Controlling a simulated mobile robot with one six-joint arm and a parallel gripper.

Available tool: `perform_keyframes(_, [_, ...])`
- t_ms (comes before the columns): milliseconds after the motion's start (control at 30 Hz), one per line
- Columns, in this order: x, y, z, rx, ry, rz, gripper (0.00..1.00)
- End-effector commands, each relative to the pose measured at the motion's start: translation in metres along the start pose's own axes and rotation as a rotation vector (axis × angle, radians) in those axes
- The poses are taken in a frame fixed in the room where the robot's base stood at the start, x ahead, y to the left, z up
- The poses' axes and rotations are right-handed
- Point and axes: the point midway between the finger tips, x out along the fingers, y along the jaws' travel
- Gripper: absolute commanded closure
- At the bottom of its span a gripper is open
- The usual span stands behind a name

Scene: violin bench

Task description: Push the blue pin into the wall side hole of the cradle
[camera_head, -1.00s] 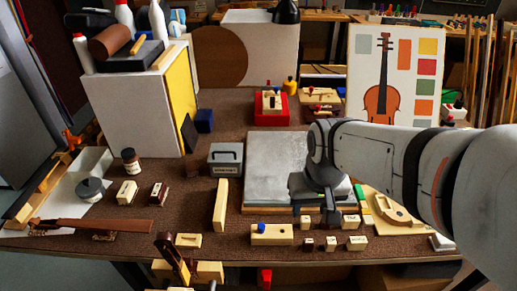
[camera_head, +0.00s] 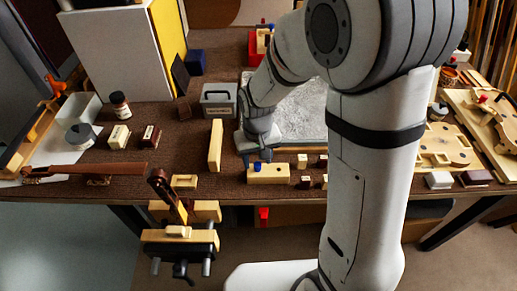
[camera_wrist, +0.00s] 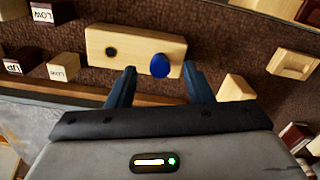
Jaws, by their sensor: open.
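The blue pin (camera_head: 258,167) stands in a pale wooden block (camera_head: 275,175) near the front edge of the bench. In the wrist view the pin's round blue head (camera_wrist: 160,66) is at the right part of the block (camera_wrist: 132,38), and an empty dark hole (camera_wrist: 110,51) is to its left. My gripper (camera_head: 258,156) is open and empty close to the pin. In the wrist view its two fingertips (camera_wrist: 159,74) lie on either side of the pin's head, with gaps. I cannot tell surely which thing is the cradle.
Small blocks (camera_head: 304,161) stand right of the pin's block. An upright wooden piece (camera_head: 215,145) stands to its left. A vise (camera_head: 181,238) with wooden parts and a dark scroll is at the front. A grey slab (camera_head: 310,115) lies behind, partly hidden by my arm.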

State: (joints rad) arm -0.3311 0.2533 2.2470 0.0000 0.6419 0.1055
Motion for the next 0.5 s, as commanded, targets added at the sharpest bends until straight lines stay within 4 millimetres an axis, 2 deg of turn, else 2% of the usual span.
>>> perform_keyframes(33, [0.008, 0.000, 0.001, 0.000, -0.003, 0.000, 0.53])
perform_keyframes(200, [0.020, 0.000, 0.000, 0.000, 0.000, 0.000, 0.53])
perform_keyframes(500, [0.022, 0.000, 0.000, -0.001, 0.001, 0.000, 0.53])
